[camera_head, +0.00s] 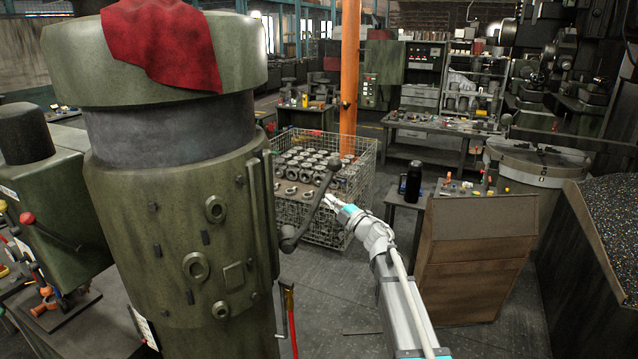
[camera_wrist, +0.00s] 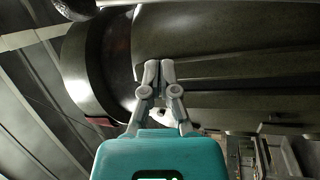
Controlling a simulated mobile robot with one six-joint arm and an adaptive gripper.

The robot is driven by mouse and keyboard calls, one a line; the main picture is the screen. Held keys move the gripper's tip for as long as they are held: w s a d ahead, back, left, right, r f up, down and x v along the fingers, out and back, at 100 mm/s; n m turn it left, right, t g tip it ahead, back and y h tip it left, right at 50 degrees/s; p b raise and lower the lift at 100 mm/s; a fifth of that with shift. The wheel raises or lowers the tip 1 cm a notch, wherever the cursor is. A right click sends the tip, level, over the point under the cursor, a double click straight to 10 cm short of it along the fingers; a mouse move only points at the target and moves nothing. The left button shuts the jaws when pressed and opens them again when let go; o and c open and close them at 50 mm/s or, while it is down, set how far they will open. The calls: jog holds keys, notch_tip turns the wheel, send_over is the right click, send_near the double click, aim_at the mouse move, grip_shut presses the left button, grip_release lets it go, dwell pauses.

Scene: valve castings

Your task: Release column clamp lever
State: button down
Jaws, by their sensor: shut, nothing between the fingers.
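The column (camera_head: 160,230) is a large worn green cylinder at the left of the head view. The clamp lever (camera_head: 311,210) is a dark arm on its right side. It slants up and right from a hub to a round knob at its upper end. My gripper (camera_head: 328,199) is just right of the lever's middle, and I cannot tell whether they touch. In the wrist view my gripper (camera_wrist: 160,68) has its two grey fingers together, with nothing between them. The dark green column (camera_wrist: 230,35) fills the upper part there. The lever is not clearly identifiable in that view.
A wire crate of metal castings (camera_head: 322,165) stands behind the lever. A brown cabinet (camera_head: 470,260) is to the right of my arm. A red cloth (camera_head: 160,45) hangs over the column top. An orange post (camera_head: 349,75) rises behind the crate.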

aim_at(320, 197)
jog(key=shift+w, duration=0.1)
jog(key=w+a, duration=0.1)
jog(key=w, duration=0.1)
jog(key=w+a, duration=0.1)
jog(key=w, duration=0.1)
jog(key=w+a+r+p, duration=0.1)
jog(key=w, duration=0.2)
jog(key=shift+a, duration=0.4)
dwell(0.5)
